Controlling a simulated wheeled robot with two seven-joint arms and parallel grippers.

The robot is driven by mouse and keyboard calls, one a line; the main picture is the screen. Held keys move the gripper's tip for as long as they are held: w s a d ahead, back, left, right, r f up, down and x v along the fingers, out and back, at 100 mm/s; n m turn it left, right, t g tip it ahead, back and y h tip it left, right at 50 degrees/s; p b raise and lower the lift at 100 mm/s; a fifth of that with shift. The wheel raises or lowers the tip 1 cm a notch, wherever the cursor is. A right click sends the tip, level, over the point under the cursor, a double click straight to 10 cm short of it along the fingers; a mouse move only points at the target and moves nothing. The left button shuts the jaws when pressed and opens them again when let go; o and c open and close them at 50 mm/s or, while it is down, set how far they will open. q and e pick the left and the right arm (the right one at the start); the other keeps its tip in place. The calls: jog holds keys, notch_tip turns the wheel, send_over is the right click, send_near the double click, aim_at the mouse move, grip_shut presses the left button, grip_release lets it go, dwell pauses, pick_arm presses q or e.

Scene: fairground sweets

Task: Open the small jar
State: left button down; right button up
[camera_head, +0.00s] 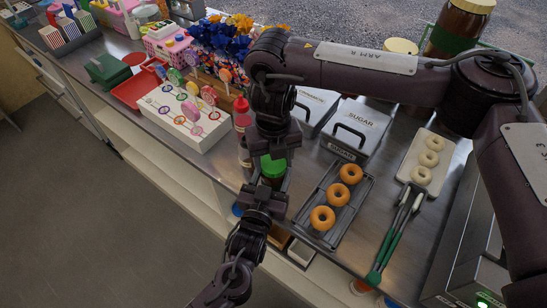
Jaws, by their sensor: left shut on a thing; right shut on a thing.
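The small jar (272,181) has a green lid (272,166) and a dark body, and is upright near the front edge of the counter. My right gripper (272,152) comes down from above and is shut on the green lid. My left gripper (266,190) reaches up from below and is shut on the jar's body. The fingers hide much of the jar, and I cannot tell whether the lid is loose or whether the jar touches the counter.
A red squeeze bottle (242,119) stands close to the left of my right gripper. A grey tray (302,220) with three donuts is to the right, with green-handled tongs (386,246) beyond. A sugar bin (354,132) stands behind. A lollipop stand (178,127) is at left.

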aim_at(274, 162)
jog(key=n, duration=0.7)
jog(key=shift+w+n, duration=0.15)
jog(key=shift+n, duration=0.25)
jog(key=shift+r, duration=0.25)
jog(key=shift+r, duration=0.9)
pick_arm(q)
jog(key=shift+r, duration=0.1)
pick_arm(e)
jog(key=shift+r, duration=2)
pick_arm(q)
jog(key=shift+c, duration=2.2)
grip_release()
